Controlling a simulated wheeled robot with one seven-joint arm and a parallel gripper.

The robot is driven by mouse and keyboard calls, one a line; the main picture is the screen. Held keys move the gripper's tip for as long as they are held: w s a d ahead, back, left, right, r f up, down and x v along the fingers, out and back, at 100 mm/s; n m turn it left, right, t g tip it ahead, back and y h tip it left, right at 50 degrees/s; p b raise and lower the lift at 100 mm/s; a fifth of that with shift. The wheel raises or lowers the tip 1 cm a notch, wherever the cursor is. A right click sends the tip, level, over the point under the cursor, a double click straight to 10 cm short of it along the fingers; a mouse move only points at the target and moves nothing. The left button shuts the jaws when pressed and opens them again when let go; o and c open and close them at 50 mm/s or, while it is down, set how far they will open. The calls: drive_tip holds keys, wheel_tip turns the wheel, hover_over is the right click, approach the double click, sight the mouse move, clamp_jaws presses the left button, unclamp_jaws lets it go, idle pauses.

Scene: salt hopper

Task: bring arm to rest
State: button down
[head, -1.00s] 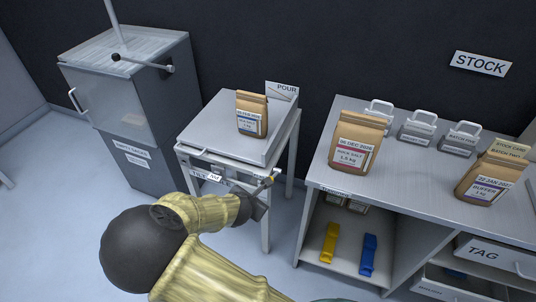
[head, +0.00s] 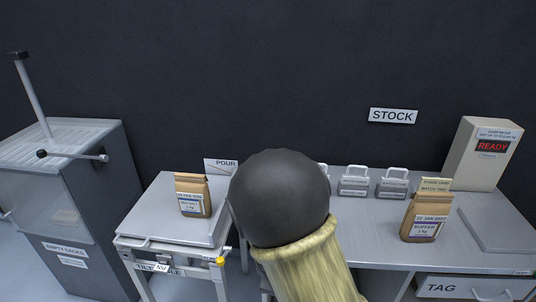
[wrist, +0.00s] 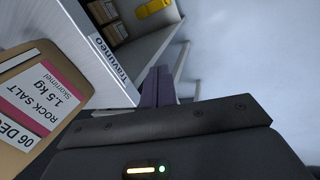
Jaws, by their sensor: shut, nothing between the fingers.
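In the wrist view my gripper (wrist: 160,85) is shut and empty, its dark fingers pressed together. A brown rock salt sack (wrist: 45,95) with a white and magenta label is close by at the left of that view, apart from the fingers. In the head view my arm's black joint and yellow sleeve fill the lower middle. My gripper does not show there, and the rock salt sack is hidden behind the arm.
A brown sack (head: 193,195) stands on the tilt table (head: 150,222) by the POUR sign (head: 221,166). A buffer sack (head: 425,217) stands on the stock bench (head: 375,245). A grey cabinet (head: 75,190) with a lever is at left.

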drive_tip(key=s+d+r+m+g+y, duration=0.1)
drive_tip(key=s+d+r+m, duration=0.85)
drive_tip(key=d+m, duration=0.4)
drive_tip(key=w+p+v, duration=0.2)
drive_tip(key=p+v, duration=1)
drive_tip(key=shift+w+a+r+m+p, duration=0.35)
drive_tip(key=shift+w+r+m, duration=0.1)
drive_tip(key=shift+r, duration=0.15)
